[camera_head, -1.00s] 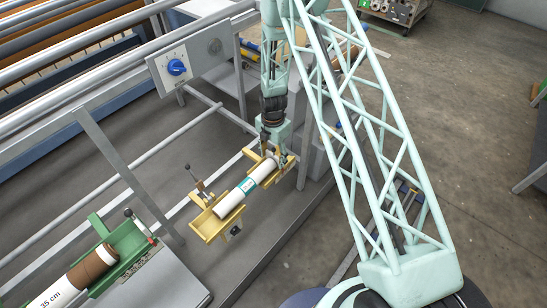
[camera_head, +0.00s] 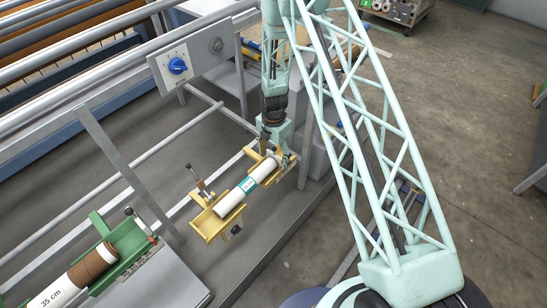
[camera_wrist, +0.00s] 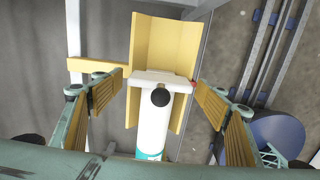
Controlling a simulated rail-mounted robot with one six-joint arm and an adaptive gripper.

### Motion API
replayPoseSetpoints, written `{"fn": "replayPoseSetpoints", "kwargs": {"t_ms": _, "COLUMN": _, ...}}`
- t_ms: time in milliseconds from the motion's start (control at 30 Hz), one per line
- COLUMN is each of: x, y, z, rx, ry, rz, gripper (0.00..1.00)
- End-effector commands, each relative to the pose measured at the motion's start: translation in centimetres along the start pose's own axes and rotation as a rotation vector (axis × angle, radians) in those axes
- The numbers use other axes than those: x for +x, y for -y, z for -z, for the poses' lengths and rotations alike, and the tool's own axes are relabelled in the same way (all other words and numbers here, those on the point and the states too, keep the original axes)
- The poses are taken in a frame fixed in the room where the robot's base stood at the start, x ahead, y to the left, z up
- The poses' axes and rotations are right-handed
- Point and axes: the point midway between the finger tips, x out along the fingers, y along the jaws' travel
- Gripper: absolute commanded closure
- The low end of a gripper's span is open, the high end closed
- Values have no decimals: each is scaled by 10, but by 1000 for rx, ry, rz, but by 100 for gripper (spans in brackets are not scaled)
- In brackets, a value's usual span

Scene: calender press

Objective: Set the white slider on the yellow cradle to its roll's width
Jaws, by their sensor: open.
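The yellow cradle (camera_head: 206,228) holds a white roll (camera_head: 232,201) with a teal label. In the wrist view, the white slider (camera_wrist: 143,77) is a white crosspiece at the roll's end, with a black knob (camera_wrist: 160,97) and a red tip at its right. The cradle's trough (camera_wrist: 158,40) extends bare beyond it. My gripper (camera_wrist: 160,98) is open, one finger on each side of the slider and roll, with visible gaps to the slider on both sides. In the head view, my gripper (camera_head: 276,151) is over the far end of the cradle and partly hides the slider there.
A green cradle (camera_head: 128,240) with a brown and white roll marked 35 cm (camera_head: 52,298) stands at the lower left. A panel with a blue dial (camera_head: 177,66) and grey rails are behind. A yellow arm (camera_wrist: 95,65) juts left from the cradle, near my left finger.

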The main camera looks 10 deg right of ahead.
Motion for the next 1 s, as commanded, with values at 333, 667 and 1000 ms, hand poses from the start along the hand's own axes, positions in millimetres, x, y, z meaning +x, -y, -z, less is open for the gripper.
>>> {"fn": "replayPoseSetpoints", "kwargs": {"t_ms": 333, "x": -10, "y": -1, "z": 0, "rx": 0, "ry": 1, "rz": -1, "gripper": 32}}
{"fn": "replayPoseSetpoints", "kwargs": {"t_ms": 667, "x": -39, "y": -1, "z": -1, "rx": 0, "ry": 1, "rz": -2, "gripper": 32}}
{"fn": "replayPoseSetpoints", "kwargs": {"t_ms": 1000, "x": -75, "y": -1, "z": 0, "rx": 0, "ry": 1, "rz": -2, "gripper": 32}}
